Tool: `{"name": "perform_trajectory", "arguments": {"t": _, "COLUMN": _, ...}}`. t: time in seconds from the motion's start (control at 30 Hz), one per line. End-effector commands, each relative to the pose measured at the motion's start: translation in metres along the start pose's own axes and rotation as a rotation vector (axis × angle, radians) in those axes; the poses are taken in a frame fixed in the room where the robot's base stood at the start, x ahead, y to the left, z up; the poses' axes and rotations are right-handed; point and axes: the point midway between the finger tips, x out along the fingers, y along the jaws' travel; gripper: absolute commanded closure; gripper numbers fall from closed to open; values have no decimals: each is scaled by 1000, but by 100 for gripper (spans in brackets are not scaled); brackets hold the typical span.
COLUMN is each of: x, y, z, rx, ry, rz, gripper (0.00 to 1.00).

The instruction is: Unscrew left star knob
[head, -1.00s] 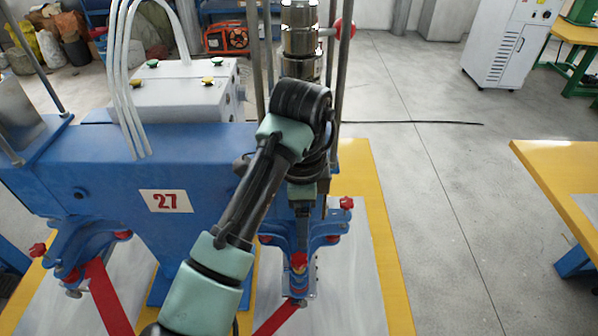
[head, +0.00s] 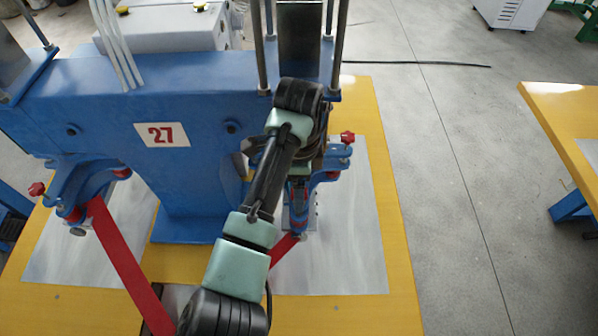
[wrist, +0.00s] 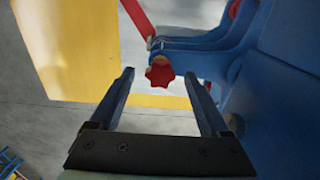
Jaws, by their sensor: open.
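A red star knob (wrist: 159,73) shows in the wrist view on the end of a blue bracket (wrist: 205,55). My gripper (wrist: 159,77) is open, with one finger on each side of the knob as seen by the wrist camera. I cannot tell whether the fingertips are level with the knob; no contact shows. In the head view my arm hides much of the right bracket and most of the gripper. Other red star knobs show at the right bracket (head: 347,137) and at the far left (head: 37,189).
The blue machine body (head: 175,90) marked 27 stands left of my arm. Red strips (head: 125,262) run from the brackets toward the front. Vertical rods (head: 337,45) rise behind my arm. A yellow table (head: 570,120) stands at the right, with clear floor between.

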Motion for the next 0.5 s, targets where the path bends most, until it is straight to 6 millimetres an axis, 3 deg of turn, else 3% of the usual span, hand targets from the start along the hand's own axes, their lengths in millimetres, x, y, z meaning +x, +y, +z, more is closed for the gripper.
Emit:
{"name": "perform_trajectory", "arguments": {"t": 0.37, "x": 6, "y": 0, "z": 0, "rx": 0, "ry": -1, "rz": 0, "gripper": 20}}
{"name": "perform_trajectory", "arguments": {"t": 0.5, "x": 6, "y": 0, "z": 0, "rx": 0, "ry": -1, "rz": 0, "gripper": 45}}
